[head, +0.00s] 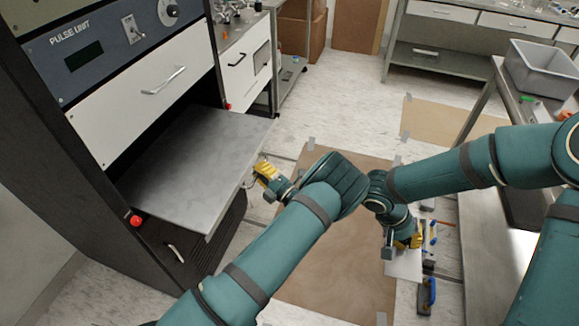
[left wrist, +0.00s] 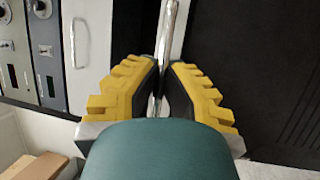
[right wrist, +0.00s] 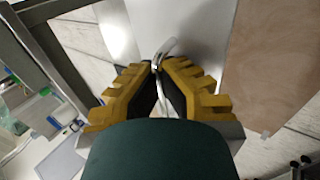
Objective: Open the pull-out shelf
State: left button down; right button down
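The grey metal pull-out shelf (head: 190,165) sticks out level from the dark cabinet, under the white drawer. My left gripper (head: 262,175) is at the shelf's front edge, beside its thin handle. In the left wrist view my left gripper (left wrist: 163,75) has its fingers close together, with a bright metal bar (left wrist: 168,30) between them. My right gripper (head: 402,241) is low over the floor at the right, away from the shelf. In the right wrist view my right gripper (right wrist: 157,72) has a curved metal handle (right wrist: 163,50) between its fingertips, in front of a pale panel (right wrist: 195,25).
The white drawer (head: 145,95) with a metal handle is above the shelf. A red knob (head: 136,221) sits at the cabinet's side. Tools (head: 428,285) lie near my right gripper. A grey bin (head: 540,68) stands on the right bench. Brown sheet (head: 335,245) covers the floor between.

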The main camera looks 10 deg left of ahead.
pick_arm(q)
jog(key=shift+d, duration=0.6)
jog(key=c, duration=1.3)
grip_release()
jog(key=shift+c, duration=0.2)
pick_arm(e)
jog(key=shift+d, duration=0.1)
